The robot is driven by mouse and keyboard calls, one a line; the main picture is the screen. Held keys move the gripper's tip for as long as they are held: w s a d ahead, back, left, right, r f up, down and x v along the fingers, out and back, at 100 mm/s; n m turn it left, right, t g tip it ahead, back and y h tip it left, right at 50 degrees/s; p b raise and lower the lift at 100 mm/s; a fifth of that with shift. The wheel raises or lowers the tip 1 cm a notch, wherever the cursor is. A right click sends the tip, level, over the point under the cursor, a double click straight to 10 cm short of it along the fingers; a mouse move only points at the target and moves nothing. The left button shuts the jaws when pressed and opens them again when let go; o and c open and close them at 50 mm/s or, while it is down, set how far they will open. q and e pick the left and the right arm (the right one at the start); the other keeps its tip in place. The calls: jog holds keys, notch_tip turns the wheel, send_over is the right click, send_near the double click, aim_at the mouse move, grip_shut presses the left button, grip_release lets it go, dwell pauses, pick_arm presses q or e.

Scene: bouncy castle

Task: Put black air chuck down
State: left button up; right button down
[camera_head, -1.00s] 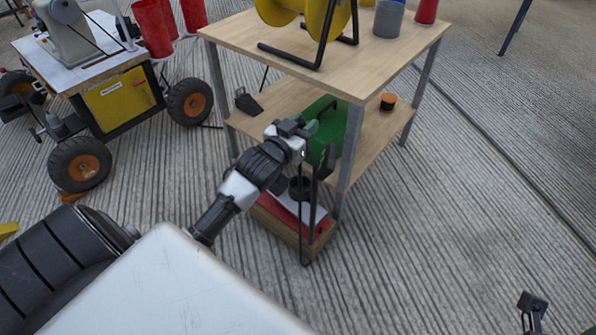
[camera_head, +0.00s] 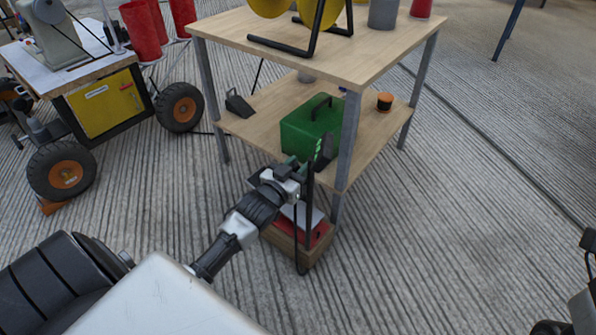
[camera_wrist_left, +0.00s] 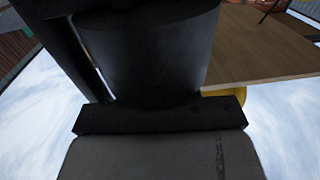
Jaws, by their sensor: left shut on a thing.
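My left gripper (camera_head: 298,172) is at the near corner of the shelf table, beside the front leg. It is shut on the black air chuck, which fills much of the left wrist view as a dark cylinder (camera_wrist_left: 150,50). In the head view the chuck is small and hard to separate from the dark fingers. A thin black hose (camera_head: 298,240) hangs below the gripper. A part of my right arm or gripper (camera_head: 590,245) shows at the right edge, cut off, and its jaws cannot be made out.
The wooden shelf table has a top (camera_head: 365,60) with a yellow reel (camera_head: 318,12) and a lower shelf (camera_head: 262,125). A green toolbox (camera_head: 308,132) and an orange-black roll (camera_head: 385,102) stand on that shelf. A wooden crate (camera_head: 290,248) is below. Floor at right is clear.

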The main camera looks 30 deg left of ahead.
pick_arm(q)
jog(key=o, duration=0.7)
